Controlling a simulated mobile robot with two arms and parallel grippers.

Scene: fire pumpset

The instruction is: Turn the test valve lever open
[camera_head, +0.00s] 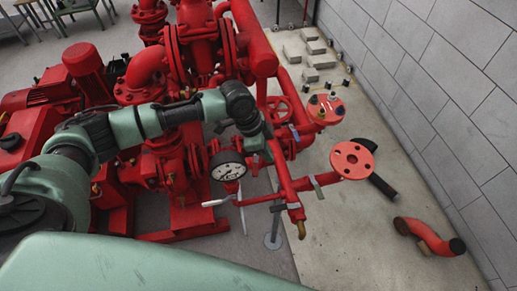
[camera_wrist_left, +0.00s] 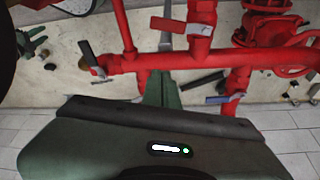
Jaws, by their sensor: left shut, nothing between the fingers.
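Several small valve levers sit on the red pipework, and I cannot tell which is the test valve lever. In the head view, one pale lever (camera_head: 216,202) sticks out left below the gauge, a blue-grey one (camera_head: 278,208) is beside the lower pipe end, and a grey one (camera_head: 318,188) is on the branch to the flange. My left gripper (camera_head: 262,144) is above this pipework, partly hidden by its wrist. In the wrist view its shut, empty fingers (camera_wrist_left: 162,88) are near the horizontal pipe, between a grey lever (camera_wrist_left: 90,53) and a blue lever (camera_wrist_left: 224,100). Contact is unclear.
A round gauge (camera_head: 228,166) is close to my left wrist. Red pump pipework (camera_head: 172,168) crowds the left. A round red flange (camera_head: 353,160) is to the right. A loose elbow pipe (camera_head: 428,236) lies on the floor, which is mostly clear towards the block wall (camera_head: 440,80).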

